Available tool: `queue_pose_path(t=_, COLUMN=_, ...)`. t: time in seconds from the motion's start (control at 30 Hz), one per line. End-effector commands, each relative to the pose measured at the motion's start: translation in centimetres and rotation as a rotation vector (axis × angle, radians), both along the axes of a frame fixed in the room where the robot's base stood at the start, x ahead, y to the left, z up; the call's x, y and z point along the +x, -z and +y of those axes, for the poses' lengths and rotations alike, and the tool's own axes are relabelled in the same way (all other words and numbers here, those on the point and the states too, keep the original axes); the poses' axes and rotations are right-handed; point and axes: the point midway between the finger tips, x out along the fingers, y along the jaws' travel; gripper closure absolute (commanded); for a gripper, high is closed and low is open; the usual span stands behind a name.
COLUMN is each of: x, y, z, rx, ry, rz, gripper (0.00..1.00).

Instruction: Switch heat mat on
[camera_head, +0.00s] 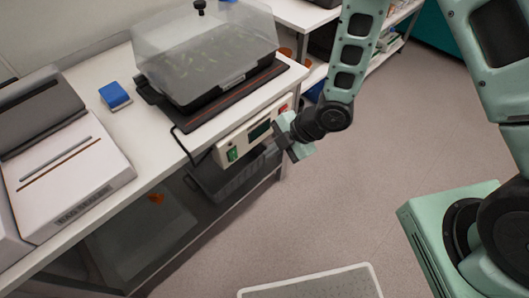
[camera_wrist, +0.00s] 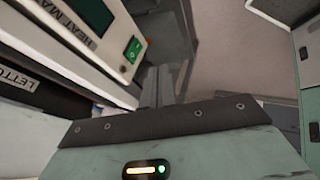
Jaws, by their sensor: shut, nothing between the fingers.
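The heat mat controller (camera_head: 243,139) is a pale box on the bench's front edge. The dark heat mat (camera_head: 225,108) lies under a clear-lidded tray. My gripper (camera_head: 281,136) is shut and empty, in front of the controller's right part. In the wrist view, its closed fingers (camera_wrist: 164,78) are right of the switch, apparently apart from it.
The clear-lidded tray (camera_head: 205,55) stands on the bench. A blue block (camera_head: 115,95) and a white box-like device (camera_head: 65,175) are to its left. A black cable runs to the controller. The floor right of the bench is open.

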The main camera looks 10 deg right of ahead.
Motion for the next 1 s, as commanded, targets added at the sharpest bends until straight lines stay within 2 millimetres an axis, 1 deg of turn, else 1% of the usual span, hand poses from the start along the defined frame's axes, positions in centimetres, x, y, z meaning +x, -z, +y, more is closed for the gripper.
queue_pose_path(t=0.03, x=0.2, y=0.8, z=-0.1, rx=0.009, ry=-0.007, rz=-0.011, gripper=1.0)
queue_pose_path(t=0.17, x=0.8, y=2.3, z=-0.2, rx=0.056, ry=-0.047, rz=-0.066, gripper=1.0)
queue_pose_path(t=0.3, x=1.5, y=4.0, z=-0.4, rx=0.133, ry=-0.111, rz=-0.156, gripper=1.0)
queue_pose_path(t=0.53, x=2.2, y=6.1, z=-0.9, rx=0.263, ry=-0.217, rz=-0.313, gripper=1.0)
queue_pose_path(t=0.83, x=2.1, y=8.3, z=-2.2, rx=0.431, ry=-0.334, rz=-0.518, gripper=1.0)
queue_pose_path(t=1.0, x=1.5, y=9.3, z=-3.2, rx=0.526, ry=-0.387, rz=-0.631, gripper=1.0)
